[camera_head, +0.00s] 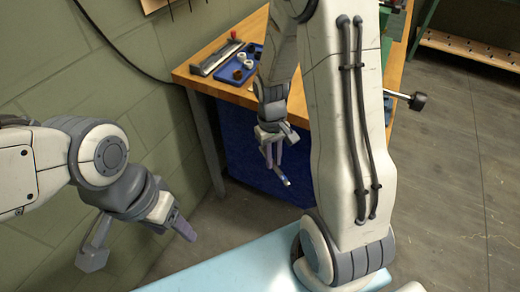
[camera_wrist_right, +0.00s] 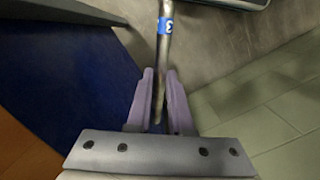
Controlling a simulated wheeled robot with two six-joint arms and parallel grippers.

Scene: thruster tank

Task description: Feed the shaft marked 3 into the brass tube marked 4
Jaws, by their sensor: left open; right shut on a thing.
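The shaft marked 3 (camera_wrist_right: 162,52) is a thin grey metal rod with a blue band bearing the number. My right gripper (camera_wrist_right: 160,88) is shut on it, and the shaft sticks out beyond the fingertips. In the head view my right gripper (camera_head: 273,155) points down in front of the workbench, and the shaft (camera_head: 285,179) shows as a short piece below it. My left gripper (camera_head: 184,228) is open and empty at the lower left, well apart from the shaft. I cannot make out the brass tube marked 4 in either view.
A wooden workbench (camera_head: 208,84) stands at the back with a blue tray (camera_head: 254,49) of small parts and a long metal tool (camera_head: 216,58) on it. My right arm hides part of the bench. A dark knob (camera_head: 418,101) juts out at its right. Floor (camera_head: 455,150) is clear at right.

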